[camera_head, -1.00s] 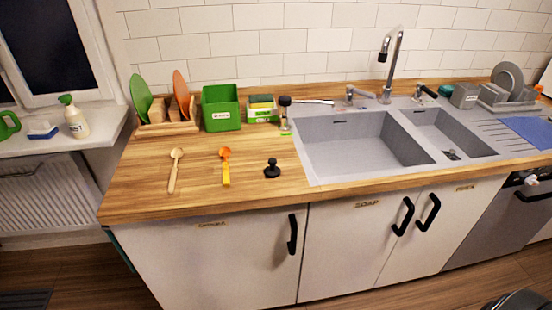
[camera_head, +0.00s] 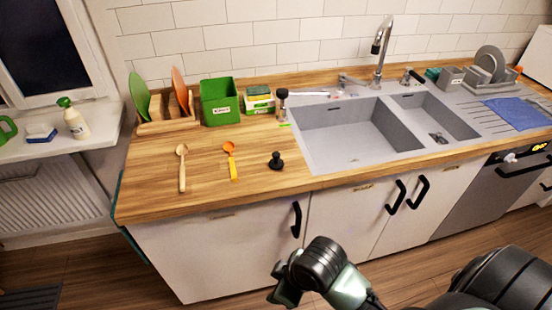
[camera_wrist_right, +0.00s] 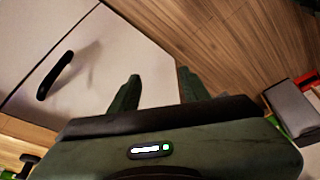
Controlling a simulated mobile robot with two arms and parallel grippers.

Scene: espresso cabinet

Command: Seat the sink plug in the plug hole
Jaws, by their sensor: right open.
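The black sink plug (camera_head: 276,161) stands upright with its knob up on the wooden counter, left of the sink. The grey sink has a large basin (camera_head: 350,130) and a smaller basin (camera_head: 420,105) to its right. A dark drain (camera_head: 438,138) shows in the smaller basin's floor; I cannot tell whether it is the plug hole. My right gripper (camera_head: 281,287) is in front of the cabinet, below the counter edge and apart from the plug. In the right wrist view my gripper (camera_wrist_right: 160,88) has its fingers spread with nothing between them. My left gripper is not in view.
A wooden spoon (camera_head: 183,168) and an orange spoon (camera_head: 231,161) lie left of the plug. A green bin (camera_head: 220,104), a plate rack and a dark-topped upright item (camera_head: 283,103) stand behind. The faucet (camera_head: 381,50) rises behind the sink. Cabinet handles (camera_head: 296,219) stick out in front.

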